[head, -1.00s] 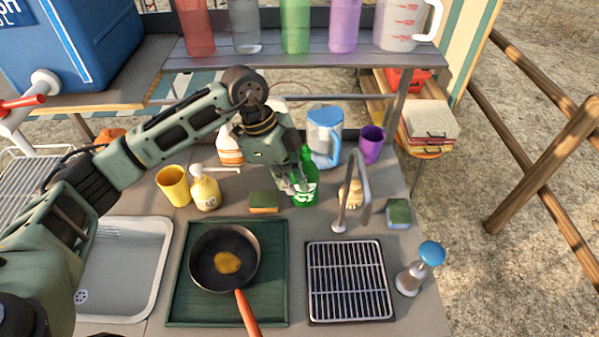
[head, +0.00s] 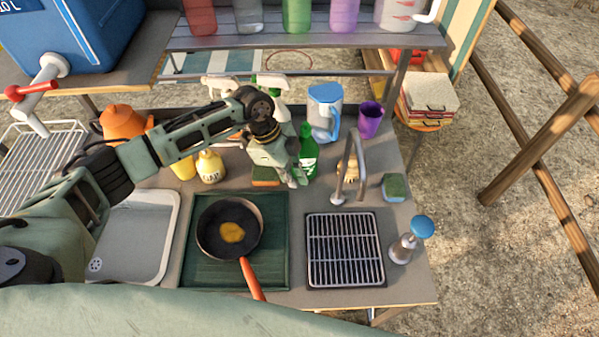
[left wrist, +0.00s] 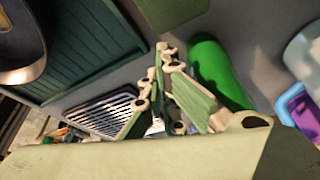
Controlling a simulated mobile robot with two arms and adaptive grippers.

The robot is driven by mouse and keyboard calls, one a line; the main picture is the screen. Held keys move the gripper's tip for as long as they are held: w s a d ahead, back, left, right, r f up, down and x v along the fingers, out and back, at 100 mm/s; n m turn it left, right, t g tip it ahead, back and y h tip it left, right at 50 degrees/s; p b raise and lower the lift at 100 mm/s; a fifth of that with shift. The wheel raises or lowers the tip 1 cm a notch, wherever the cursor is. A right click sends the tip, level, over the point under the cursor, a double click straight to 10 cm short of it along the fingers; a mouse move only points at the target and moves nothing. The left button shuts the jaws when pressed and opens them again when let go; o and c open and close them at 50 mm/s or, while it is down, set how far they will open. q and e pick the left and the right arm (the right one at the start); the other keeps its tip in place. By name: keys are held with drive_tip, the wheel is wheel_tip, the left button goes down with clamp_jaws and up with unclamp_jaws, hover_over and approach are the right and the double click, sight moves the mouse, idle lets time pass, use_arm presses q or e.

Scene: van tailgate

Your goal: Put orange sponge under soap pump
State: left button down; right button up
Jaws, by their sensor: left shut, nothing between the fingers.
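A sponge with a green top and an orange-brown side (head: 266,178) lies on the counter behind the green tray, partly hidden by my left gripper. The yellow soap pump bottle (head: 210,168) stands upright to the sponge's left, apart from it. My left gripper (head: 296,183) is shut and empty, low over the counter just right of the sponge and in front of the green bottle (head: 309,155). In the left wrist view the shut fingers (left wrist: 165,60) point beside the green bottle (left wrist: 215,68). A flat green patch at that view's top may be the sponge. My right gripper is not in view.
A pan (head: 230,228) sits on the green tray (head: 275,270). A tap (head: 352,165) rises behind the drain grid (head: 345,250). Another green-topped sponge (head: 394,187) and a blue-topped dispenser (head: 408,243) stand at the right. A yellow cup (head: 183,168) is beside the soap bottle.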

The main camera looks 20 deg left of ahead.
sight(278, 179)
use_arm(q)
drive_tip(key=shift+a, duration=0.3)
drive_tip(key=shift+w+a, duration=0.2)
drive_tip(key=shift+a, duration=1.6)
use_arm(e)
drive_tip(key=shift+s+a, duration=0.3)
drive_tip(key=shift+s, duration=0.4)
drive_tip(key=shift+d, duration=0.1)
